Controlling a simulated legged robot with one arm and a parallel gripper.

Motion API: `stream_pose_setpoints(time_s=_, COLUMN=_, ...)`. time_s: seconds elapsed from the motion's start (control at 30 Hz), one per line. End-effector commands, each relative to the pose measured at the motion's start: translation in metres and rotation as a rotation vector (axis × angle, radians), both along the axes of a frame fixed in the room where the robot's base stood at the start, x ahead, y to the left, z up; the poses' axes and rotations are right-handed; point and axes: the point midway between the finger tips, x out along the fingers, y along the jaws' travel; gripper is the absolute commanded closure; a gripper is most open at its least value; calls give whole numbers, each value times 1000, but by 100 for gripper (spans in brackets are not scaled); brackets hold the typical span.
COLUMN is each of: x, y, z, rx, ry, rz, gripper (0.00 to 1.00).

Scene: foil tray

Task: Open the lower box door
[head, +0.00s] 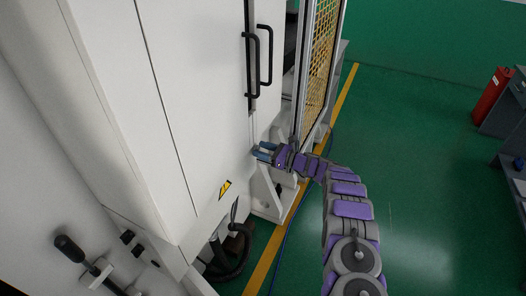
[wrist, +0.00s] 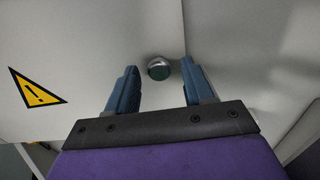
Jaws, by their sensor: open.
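The white box front (head: 205,125) is tall and fills the left of the head view. In the wrist view its lower white panel (wrist: 75,60) carries a round metal knob (wrist: 158,69) with a dark green face. My gripper (head: 264,151) reaches the lower right of the box front. In the wrist view my gripper (wrist: 154,90) is open, with its two blue fingers on either side of the knob's line. The knob appears just beyond the fingertips, in the gap; I cannot tell whether they touch it. In the head view the knob is hidden by my gripper.
Black handles (head: 257,62) stand above my gripper. A yellow mesh guard (head: 322,55) rises just right of the box. A yellow-black warning sign (head: 225,189) is on the panel. A red cylinder (head: 492,95) stands far right. The green floor on the right is open.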

Motion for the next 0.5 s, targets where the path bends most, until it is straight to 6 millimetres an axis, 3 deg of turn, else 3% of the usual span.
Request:
stream_pose_setpoints(time_s=0.1, x=0, y=0, z=0, rx=0, ry=0, rz=0, gripper=48)
stream_pose_setpoints(time_s=0.5, x=0, y=0, z=0, rx=-1, ry=-1, rz=0, gripper=86)
